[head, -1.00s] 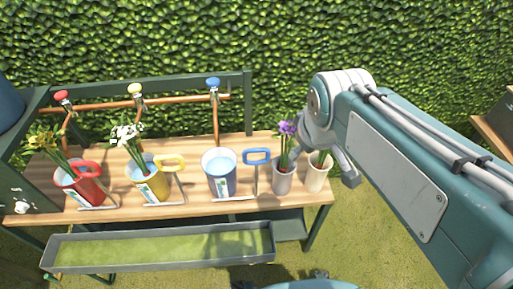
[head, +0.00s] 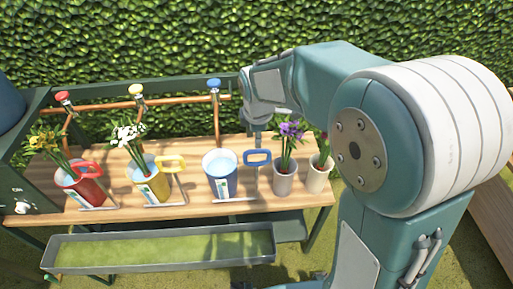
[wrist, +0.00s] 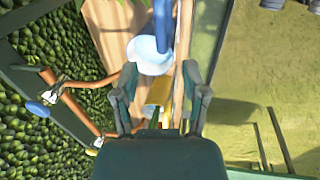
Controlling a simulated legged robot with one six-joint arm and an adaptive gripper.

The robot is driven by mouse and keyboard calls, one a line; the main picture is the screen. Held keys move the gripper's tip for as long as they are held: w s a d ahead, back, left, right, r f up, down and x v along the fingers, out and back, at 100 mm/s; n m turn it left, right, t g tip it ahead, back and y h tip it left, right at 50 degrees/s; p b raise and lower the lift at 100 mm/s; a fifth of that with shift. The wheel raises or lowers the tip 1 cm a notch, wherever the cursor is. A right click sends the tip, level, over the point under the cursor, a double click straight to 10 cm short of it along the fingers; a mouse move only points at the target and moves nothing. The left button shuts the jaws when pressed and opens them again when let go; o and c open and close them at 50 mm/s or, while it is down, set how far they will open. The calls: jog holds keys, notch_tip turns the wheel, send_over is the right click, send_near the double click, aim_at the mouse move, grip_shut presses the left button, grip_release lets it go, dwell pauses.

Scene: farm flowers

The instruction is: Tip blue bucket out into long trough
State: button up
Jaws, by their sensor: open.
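The blue bucket (head: 222,182) stands upright on the wooden bench, with pale blue water visible inside. Its blue handle (head: 257,157) sticks out to the right. The long trough (head: 160,262) runs along the front of the bench, lower than its top. My gripper (head: 257,138) is just above and behind the blue handle, partly hidden by my arm. In the wrist view my gripper (wrist: 160,105) is open, its fingers spread and empty. The blue bucket (wrist: 148,52) and its handle (wrist: 163,18) show beyond the fingers.
The yellow bucket (head: 148,188) with white flowers and the red bucket (head: 82,192) with yellow flowers stand to the left. A copper pipe with taps (head: 175,101) runs behind.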

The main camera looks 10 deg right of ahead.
aim_at(256, 150)
jog(key=f, duration=0.2)
jog(key=w+f, duration=0.1)
jog(key=f, duration=0.4)
jog(key=shift+w+f, duration=0.25)
jog(key=shift+f, duration=0.05)
grip_shut()
